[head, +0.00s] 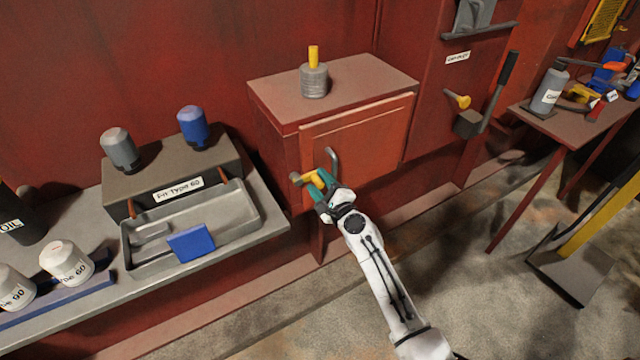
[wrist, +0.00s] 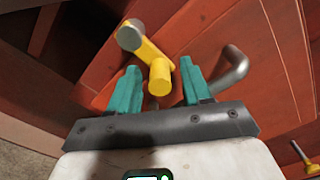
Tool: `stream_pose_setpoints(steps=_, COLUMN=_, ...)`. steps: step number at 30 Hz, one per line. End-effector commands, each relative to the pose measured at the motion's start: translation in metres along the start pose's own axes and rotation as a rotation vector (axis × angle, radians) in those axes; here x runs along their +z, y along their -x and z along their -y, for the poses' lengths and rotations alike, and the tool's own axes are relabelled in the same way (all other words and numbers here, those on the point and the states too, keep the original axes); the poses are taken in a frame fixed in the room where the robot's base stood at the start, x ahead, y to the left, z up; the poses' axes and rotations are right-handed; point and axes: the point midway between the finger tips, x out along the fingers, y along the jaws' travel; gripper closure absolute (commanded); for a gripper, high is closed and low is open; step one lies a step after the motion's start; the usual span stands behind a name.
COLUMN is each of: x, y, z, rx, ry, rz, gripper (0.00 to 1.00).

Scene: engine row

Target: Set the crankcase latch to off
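The crankcase latch is a yellow crank handle (head: 311,179) with a round grey pivot, at the left edge of the red cabinet door. In the wrist view the latch (wrist: 158,72) runs from its pivot at upper left down to a stubby yellow grip. My gripper (head: 324,190) is at the latch, its teal fingers apart. In the wrist view the grip lies between the fingers of my gripper (wrist: 160,78), with gaps visible on both sides. The fingers partly hide the latch in the head view.
A bent grey door handle (head: 332,160) stands close beside the fingers, right of the latch on the door (head: 365,140). A grey cylinder with a yellow top (head: 314,80) stands on the cabinet. A shelf with a metal tray (head: 245,215) is at left.

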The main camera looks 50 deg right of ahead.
Motion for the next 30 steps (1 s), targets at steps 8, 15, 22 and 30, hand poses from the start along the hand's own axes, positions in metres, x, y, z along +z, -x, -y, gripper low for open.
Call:
stream_pose_setpoints(steps=8, x=0.0001, y=0.0002, z=-0.0001, rx=0.0, ry=0.0, rz=0.0, gripper=0.77)
stream_pose_setpoints(steps=15, x=0.0001, y=0.0003, z=-0.0003, rx=0.001, ry=0.0, rz=0.0, gripper=1.0)
stream_pose_setpoints(steps=22, x=0.0003, y=0.0003, z=-0.0001, rx=0.001, ry=0.006, rz=0.0, gripper=1.0)
stream_pose_setpoints(steps=30, x=0.0034, y=0.0003, z=0.0027, rx=0.002, ry=0.096, rz=0.001, gripper=1.0)
